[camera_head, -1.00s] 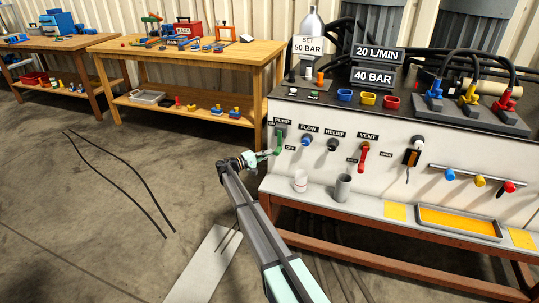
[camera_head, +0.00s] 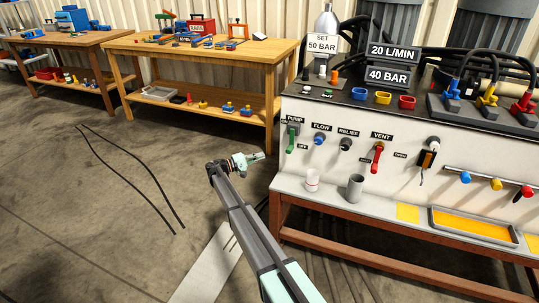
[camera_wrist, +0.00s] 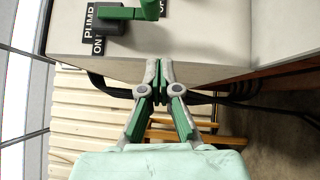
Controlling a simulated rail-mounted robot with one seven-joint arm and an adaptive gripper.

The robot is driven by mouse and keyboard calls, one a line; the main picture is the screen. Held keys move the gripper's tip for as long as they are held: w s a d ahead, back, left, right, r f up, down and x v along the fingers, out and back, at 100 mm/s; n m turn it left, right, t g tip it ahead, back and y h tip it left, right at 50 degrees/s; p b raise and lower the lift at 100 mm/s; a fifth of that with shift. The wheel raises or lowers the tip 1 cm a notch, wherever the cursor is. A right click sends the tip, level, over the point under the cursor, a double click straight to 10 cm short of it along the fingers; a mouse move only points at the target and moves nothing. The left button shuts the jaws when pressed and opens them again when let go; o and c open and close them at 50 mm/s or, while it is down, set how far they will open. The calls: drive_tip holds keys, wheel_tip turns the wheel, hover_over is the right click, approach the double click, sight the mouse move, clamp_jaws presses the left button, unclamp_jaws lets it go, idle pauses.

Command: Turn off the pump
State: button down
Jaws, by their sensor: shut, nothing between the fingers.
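The green pump lever (camera_head: 291,138) is on the white panel under the PUMP label, at the left end of the bench. It hangs downward. In the wrist view the lever (camera_wrist: 130,13) is at the top edge, partly cut off. Its free end is beside a cut-off label starting with "O", and the ON label (camera_wrist: 98,46) is by its pivot end. My gripper (camera_head: 262,155) is shut and empty, left of the panel and apart from the lever. Its closed fingertips (camera_wrist: 159,66) show below the lever in the wrist view.
Right of the pump lever are a blue flow knob (camera_head: 319,139), a dark relief knob (camera_head: 345,144) and a red vent lever (camera_head: 377,157). A white cup (camera_head: 312,180) and a grey cup (camera_head: 355,187) stand on the shelf below.

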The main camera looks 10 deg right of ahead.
drive_tip(key=a, duration=0.3)
drive_tip(key=shift+s+a+f, duration=0.1)
drive_tip(key=shift+s+f, duration=0.1)
drive_tip(key=shift+s, duration=0.1)
drive_tip(key=s+d+f+n+g+y+p, duration=0.15)
drive_tip(key=s+f+y, duration=0.35)
drive_tip(key=s+f, duration=0.95)
drive_tip(key=s+d+f+g+y+p, duration=0.25)
drive_tip(key=s+f+y, duration=0.55)
drive_tip(key=s, duration=1.2)
drive_tip(key=s+a+f+m+g+y+p, duration=0.1)
drive_tip(key=s+f+g, duration=0.1)
drive_tip(key=s, duration=0.9)
drive_tip(key=s+a+f+m+g+y+p, duration=0.1)
drive_tip(key=s+a+f, duration=0.15)
drive_tip(key=s, duration=0.95)
drive_tip(key=s+r+m+g+y+p, duration=0.1)
drive_tip(key=s+r+p, duration=0.1)
drive_tip(key=s, duration=0.9)
drive_tip(key=s+r+m+g+y+p, duration=0.1)
drive_tip(key=s+r+g+y+p, duration=0.1)
drive_tip(key=s, duration=1)
drive_tip(key=shift+s+r+y+p, duration=0.15)
drive_tip(key=shift+r+y+p, duration=0.15)
drive_tip(key=shift+r+p, duration=0.45)
